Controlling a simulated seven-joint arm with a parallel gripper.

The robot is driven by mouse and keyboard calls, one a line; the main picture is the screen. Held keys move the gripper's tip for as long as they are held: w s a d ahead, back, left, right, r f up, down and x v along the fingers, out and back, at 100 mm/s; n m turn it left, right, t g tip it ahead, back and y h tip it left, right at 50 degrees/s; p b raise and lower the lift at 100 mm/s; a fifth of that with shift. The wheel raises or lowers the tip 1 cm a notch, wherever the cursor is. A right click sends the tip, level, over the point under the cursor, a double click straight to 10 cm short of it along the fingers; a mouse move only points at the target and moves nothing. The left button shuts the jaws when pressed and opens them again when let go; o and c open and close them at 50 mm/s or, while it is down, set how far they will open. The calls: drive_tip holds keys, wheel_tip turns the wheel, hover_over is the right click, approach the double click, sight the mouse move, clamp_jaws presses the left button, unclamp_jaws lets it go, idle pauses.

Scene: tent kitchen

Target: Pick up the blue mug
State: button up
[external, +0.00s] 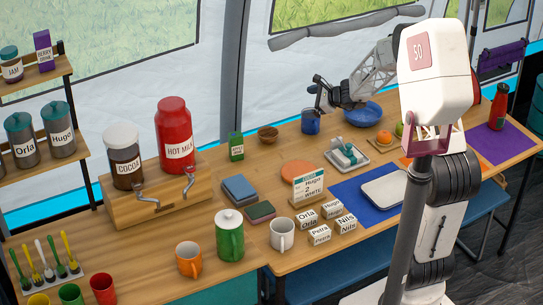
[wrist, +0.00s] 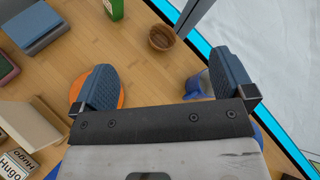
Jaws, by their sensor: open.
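The blue mug (external: 310,122) stands on the wooden table toward the back, left of the blue bowl. My gripper (external: 319,94) is just above and beside it in the external view. In the wrist view my gripper (wrist: 164,76) has its two fingers wide apart with nothing held between them. The blue mug (wrist: 197,86) shows there close to the right finger, partly hidden by that finger and the gripper body. I cannot tell whether the finger touches it.
A blue bowl (external: 362,114) stands right of the mug. A small brown bowl (external: 268,133) and a green box (external: 236,146) stand to its left. An orange disc (external: 299,172) and a gift on a tray (external: 345,155) lie nearer. The tent wall (wrist: 270,45) is close behind.

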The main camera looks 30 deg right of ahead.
sight(312, 124)
drive_tip(key=w+d+f+m+t+h, duration=0.1)
drive_tip(key=w+d+f+m+h, duration=0.1)
drive_tip(key=d+f, duration=0.4)
drive_tip(key=w+d+f+m+t+h, duration=0.1)
drive_tip(key=w+d+f+m+h, duration=0.1)
drive_tip(key=w+d+f+m, duration=0.3)
wheel_tip(312, 124, down, 4)
drive_tip(key=d+m, duration=0.2)
drive_tip(key=shift+w+m+t, duration=0.2)
drive_tip(key=shift+m+t, duration=0.1)
drive_tip(key=shift+t, duration=0.1)
drive_tip(key=shift+x, duration=1.3)
drive_tip(key=shift+w+f, duration=0.1)
drive_tip(key=shift+w, duration=0.05)
drive_tip(key=shift+x, duration=2.4)
drive_tip(key=shift+a, duration=0.1)
drive_tip(key=c, duration=0.8)
